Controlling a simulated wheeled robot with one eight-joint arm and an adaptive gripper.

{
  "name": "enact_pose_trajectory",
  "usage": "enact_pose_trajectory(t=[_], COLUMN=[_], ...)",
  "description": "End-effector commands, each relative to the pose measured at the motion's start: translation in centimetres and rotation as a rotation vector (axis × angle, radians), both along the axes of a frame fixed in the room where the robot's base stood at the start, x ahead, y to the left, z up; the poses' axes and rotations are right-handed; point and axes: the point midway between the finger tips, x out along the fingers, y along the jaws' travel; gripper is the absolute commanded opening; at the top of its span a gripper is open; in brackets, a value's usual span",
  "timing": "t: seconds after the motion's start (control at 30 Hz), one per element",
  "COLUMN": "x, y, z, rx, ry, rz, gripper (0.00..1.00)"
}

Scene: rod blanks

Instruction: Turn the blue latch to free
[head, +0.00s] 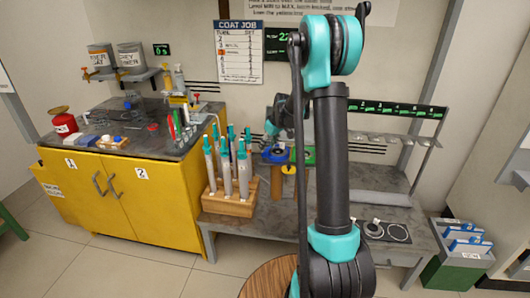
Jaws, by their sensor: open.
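A small blue piece (275,156), which may be the blue latch, sits near the top of an orange-brown post (289,187) on the grey bench. Its setting is too small to read. A green piece (305,155) is just right of it, partly behind my arm. My gripper (271,145) hangs at the far end of my arm, close above the blue piece in the picture. It is open, with nothing seen in it. Its fingertips are small and I cannot tell whether they touch the blue piece.
A wooden rack (230,207) of teal-topped rods stands left of the post. The yellow cabinet (130,185) bears a cluttered dark top. A grey bench (265,222) runs behind my arm, with round pieces (398,232) at right. A green bin (455,266) stands on the floor at right.

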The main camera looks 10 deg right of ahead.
Motion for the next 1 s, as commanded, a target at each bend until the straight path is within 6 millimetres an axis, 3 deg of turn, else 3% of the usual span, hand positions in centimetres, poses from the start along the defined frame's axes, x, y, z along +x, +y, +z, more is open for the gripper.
enact_pose_trajectory(t=[0.1, 0.3, 0.7, 1.0], x=[0.7, 1.3, 1.6, 1.6], y=[0.5, 0.9, 1.0, 1.0], z=[-1.9, -3.9, -4.5, -4.5], rx=[0.000, 0.000, 0.000, 0.000], ry=[0.000, 0.000, 0.000, 0.000], rz=[0.001, 0.001, 0.000, 0.000], gripper=[0.48, 0.48, 0.48, 0.14])
